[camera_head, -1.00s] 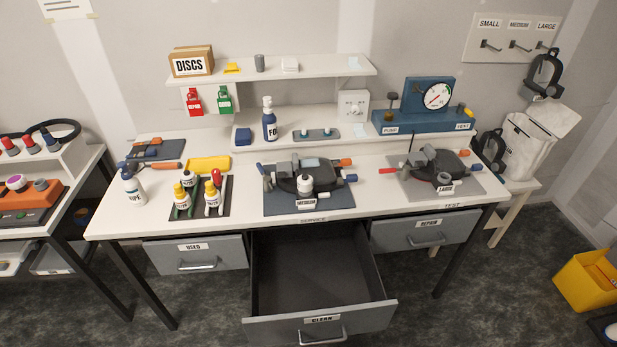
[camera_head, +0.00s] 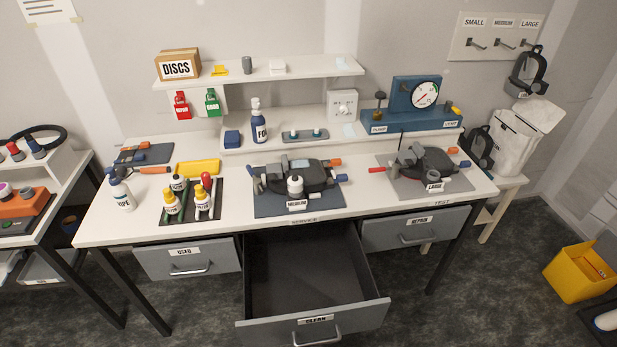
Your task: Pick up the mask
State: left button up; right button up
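Several dark masks are in view, and I cannot tell which one the task means. One mask (camera_head: 305,172) lies on the dark blue service mat, with a white-capped item and a MEDIUM label at its front. Another mask (camera_head: 428,160) lies on the grey test mat by a LARGE label. A third mask (camera_head: 527,72) hangs at the right end of the hook board, under LARGE. A fourth dark mask-like piece (camera_head: 479,148) is beside the white bag. Neither of my grippers is in view.
The CLEAN drawer (camera_head: 313,323) is pulled far out and looks empty. The USED drawer (camera_head: 189,259) and REPAIR drawer (camera_head: 415,231) look shut. Bottles stand on a dark tray (camera_head: 177,212) at left. A yellow bin (camera_head: 580,268) stands on the floor at right.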

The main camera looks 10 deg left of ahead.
aim_at(315, 172)
jog(key=z, duration=2)
jog(key=i, duration=1.8)
jog(key=u, duration=2.6)
jog(key=i, duration=0.45)
jog(key=u, duration=0.1)
